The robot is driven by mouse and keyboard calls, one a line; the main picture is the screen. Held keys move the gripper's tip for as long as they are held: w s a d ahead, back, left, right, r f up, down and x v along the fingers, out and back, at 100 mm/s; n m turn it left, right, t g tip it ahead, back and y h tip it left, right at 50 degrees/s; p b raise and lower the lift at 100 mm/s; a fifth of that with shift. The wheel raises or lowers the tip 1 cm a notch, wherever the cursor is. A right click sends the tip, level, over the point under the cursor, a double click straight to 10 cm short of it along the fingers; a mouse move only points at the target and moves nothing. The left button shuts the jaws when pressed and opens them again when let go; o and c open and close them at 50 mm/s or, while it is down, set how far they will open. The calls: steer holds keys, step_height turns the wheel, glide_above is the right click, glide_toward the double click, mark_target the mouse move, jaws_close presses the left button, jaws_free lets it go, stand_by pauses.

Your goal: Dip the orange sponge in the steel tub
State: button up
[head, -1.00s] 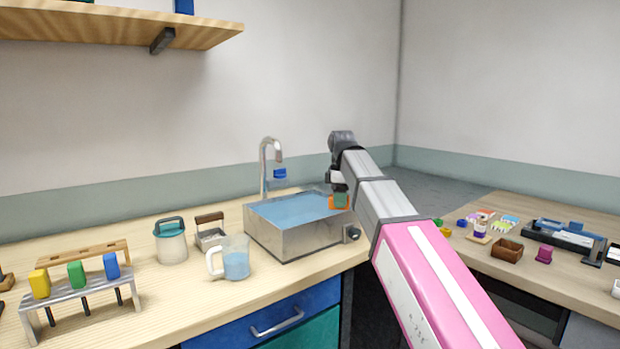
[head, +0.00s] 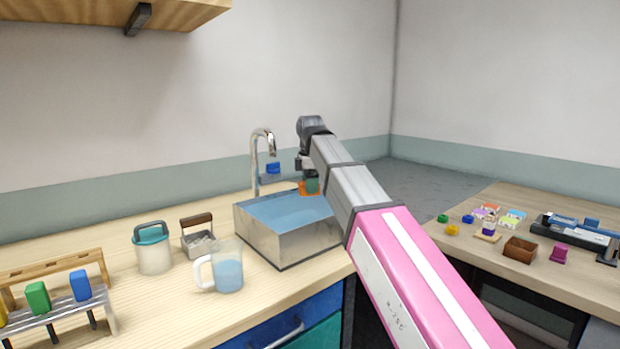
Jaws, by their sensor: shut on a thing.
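The steel tub (head: 290,247) stands on the wooden counter, filled with blue water (head: 285,210). The orange sponge (head: 305,190) shows as a small orange patch with a green part, at my gripper (head: 308,178) over the tub's back right area. My gripper is shut on the sponge. My arm hides part of the gripper and the tub's right side. I cannot tell whether the sponge touches the water.
A chrome faucet (head: 258,160) rises behind the tub. The right table (head: 570,290) holds several small items and a brown box (head: 520,250).

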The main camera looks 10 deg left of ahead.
steer(key=shift+f, duration=5.95)
steer(key=shift+r, duration=0.15)
steer(key=shift+r, duration=5.4)
steer(key=shift+r, duration=2.5)
